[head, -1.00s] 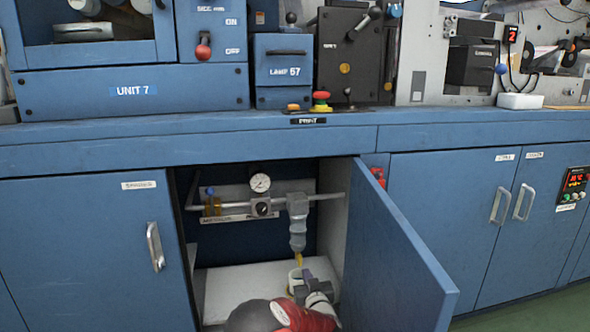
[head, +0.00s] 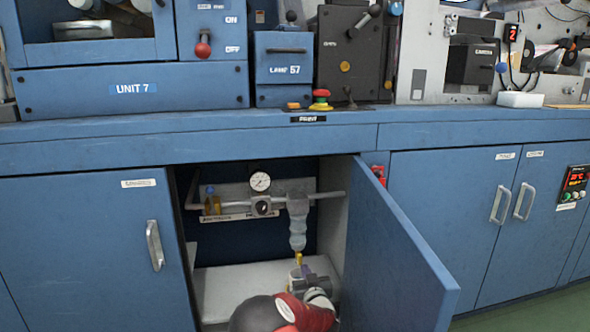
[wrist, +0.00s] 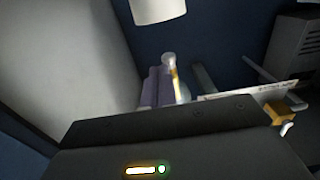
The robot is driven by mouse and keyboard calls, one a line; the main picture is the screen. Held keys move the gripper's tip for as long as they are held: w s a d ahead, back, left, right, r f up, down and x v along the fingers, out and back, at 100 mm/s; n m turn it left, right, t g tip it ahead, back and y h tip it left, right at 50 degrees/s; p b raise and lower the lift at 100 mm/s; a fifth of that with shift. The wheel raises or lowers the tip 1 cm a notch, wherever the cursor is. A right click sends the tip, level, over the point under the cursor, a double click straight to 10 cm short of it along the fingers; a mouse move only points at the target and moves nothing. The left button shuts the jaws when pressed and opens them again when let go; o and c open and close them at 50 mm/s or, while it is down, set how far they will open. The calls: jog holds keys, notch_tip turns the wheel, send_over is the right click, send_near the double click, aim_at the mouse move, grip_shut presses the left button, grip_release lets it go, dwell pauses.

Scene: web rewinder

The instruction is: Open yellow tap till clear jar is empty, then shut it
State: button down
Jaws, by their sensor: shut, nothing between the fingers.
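The yellow tap (head: 299,258) hangs below the clear jar (head: 298,232) inside the open cabinet. The jar looks pale; its liquid level is too small to tell. My gripper (head: 307,270) is shut and empty, just beside and below the tap; I cannot tell whether it touches. In the wrist view, which looks upside down, the fingers of my gripper (wrist: 160,85) are beside a thin yellow piece (wrist: 174,78), likely the tap. The tap's handle position is unclear. A white cup (wrist: 157,10) shows at the top of that view; my gripper hides it in the head view.
The open blue door (head: 400,255) stands right of my arm. The white cabinet floor (head: 235,285) is clear at left.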

jog(key=shift+a+r, duration=0.1)
jog(key=shift+a, duration=0.15)
jog(key=shift+s+a, duration=0.15)
jog(key=shift+a, duration=0.55)
jog(key=shift+s+a, duration=0.1)
jog(key=shift+a, duration=0.25)
dwell(0.6)
jog(key=s, duration=0.6)
jog(key=shift+d+f, duration=0.35)
jog(key=shift+d, duration=0.05)
